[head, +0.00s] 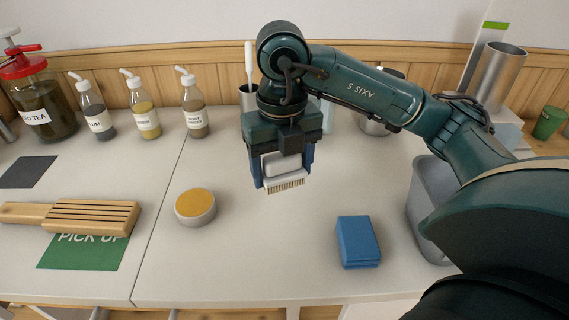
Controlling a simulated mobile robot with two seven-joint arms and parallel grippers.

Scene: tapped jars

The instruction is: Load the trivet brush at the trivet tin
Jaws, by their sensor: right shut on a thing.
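My right gripper (283,172) is shut on a white block-handled brush (284,184) with short pale bristles pointing down. It holds the brush above the table, right of a round tin (195,206). The tin is open, with a pale side and an orange-yellow surface inside. The brush and tin are apart. A wooden slatted board with a handle, seemingly the trivet (95,216), lies at the left, partly over a green mat (84,252) lettered "PICK UP". My left gripper is out of view.
A blue block (357,242) lies right of the tin, near a grey bin (430,205). Pump bottles (145,110) and a jar with a red tap (42,105) stand at the back left. The table around the tin is clear.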

